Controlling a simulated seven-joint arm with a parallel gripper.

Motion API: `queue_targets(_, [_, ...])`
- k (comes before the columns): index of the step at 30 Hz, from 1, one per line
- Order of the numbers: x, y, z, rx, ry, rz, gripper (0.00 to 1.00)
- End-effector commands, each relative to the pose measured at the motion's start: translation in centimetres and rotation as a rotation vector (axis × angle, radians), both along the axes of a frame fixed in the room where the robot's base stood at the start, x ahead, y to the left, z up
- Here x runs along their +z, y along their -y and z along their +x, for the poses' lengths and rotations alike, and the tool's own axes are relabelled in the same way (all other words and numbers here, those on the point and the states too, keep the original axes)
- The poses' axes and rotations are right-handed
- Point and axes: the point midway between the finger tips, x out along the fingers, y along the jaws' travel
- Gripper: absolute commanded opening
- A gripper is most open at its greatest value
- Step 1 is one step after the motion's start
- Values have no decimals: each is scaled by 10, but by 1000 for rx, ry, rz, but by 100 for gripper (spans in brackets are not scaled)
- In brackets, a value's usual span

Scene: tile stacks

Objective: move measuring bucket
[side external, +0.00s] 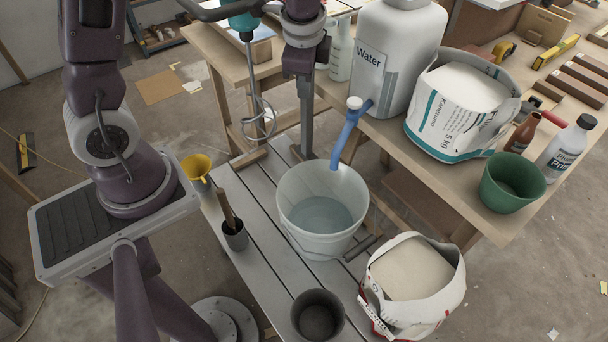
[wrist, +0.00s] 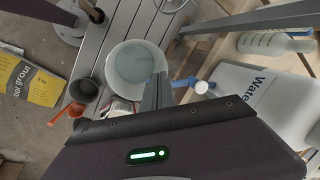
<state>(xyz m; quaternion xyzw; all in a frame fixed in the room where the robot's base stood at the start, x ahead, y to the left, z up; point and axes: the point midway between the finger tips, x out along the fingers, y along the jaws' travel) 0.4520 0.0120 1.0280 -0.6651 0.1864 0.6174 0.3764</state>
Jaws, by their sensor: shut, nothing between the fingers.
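A white, translucent bucket (side external: 322,240) stands upright on the slatted bench under a blue tap, with clear liquid inside. It also shows in the wrist view (wrist: 115,72). A smaller dark grey bucket (side external: 318,318) stands at the bench's front; a green bucket (side external: 512,184) sits on the wooden table. I cannot tell from markings which is the measuring bucket. My gripper (side external: 306,150) points down by the white bucket's far rim, shut and empty. In the wrist view my fingers (wrist: 155,95) overlap the rim; contact cannot be told.
A water container (side external: 392,60) carries the blue tap (side external: 348,135) that reaches over the white bucket. An open powder bag (side external: 415,285) stands right of it. A yellow cup (side external: 197,170) and a grey cup (side external: 236,236) with tools stand left. A mixer whisk (side external: 256,115) hangs nearby.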

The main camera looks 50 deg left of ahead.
Motion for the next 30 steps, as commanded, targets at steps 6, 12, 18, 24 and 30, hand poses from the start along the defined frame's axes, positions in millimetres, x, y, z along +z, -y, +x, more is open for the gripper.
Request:
queue_targets(6, [-156, -13, 31, -427, -252, 69, 0])
queue_targets(12, [-217, -15, 25, -590, -332, 68, 0])
queue_targets(18, [-244, -21, 22, -596, -338, 68, 0])
queue_targets(24, [-284, -31, 21, -594, -338, 67, 0])
queue_targets(30, [-308, -37, 21, -593, -335, 67, 0])
